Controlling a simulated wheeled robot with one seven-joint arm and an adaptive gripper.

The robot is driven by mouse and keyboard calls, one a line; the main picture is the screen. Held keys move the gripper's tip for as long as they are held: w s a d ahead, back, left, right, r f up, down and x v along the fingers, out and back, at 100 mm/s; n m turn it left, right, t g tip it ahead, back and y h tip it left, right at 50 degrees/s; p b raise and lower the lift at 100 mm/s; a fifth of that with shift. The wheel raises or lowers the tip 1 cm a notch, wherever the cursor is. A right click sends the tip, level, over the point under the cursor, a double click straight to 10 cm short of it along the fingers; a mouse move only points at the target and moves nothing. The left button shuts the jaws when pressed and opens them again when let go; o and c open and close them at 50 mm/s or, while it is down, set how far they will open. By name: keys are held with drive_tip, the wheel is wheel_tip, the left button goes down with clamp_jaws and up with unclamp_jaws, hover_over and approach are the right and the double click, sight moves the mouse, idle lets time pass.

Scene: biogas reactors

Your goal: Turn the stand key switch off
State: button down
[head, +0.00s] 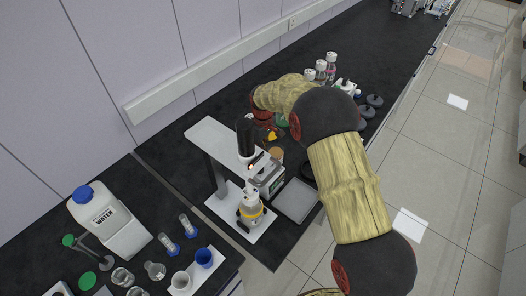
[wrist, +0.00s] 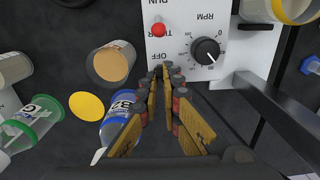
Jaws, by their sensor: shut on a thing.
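The stand's control panel (wrist: 190,45) shows at the top of the wrist view, with the words RUN and OFF down its left side. A red-capped post (wrist: 158,29) stands beside the words, and a black RPM knob (wrist: 207,50) sits to its right. My gripper (wrist: 165,74) has its fingertips together at the panel, just right of OFF.
A blue-capped bottle (wrist: 124,108), an orange-topped jar (wrist: 112,62) and a yellow disc (wrist: 86,105) lie left of my fingers. A dark bar (wrist: 265,105) is on the right. In the head view, a white water jug (head: 108,222) and glassware stand at the front left.

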drive_tip(key=shift+w, duration=0.1)
idle(0.5)
drive_tip(key=c, duration=2)
unclamp_jaws()
wheel_tip(320, 180, up, 12)
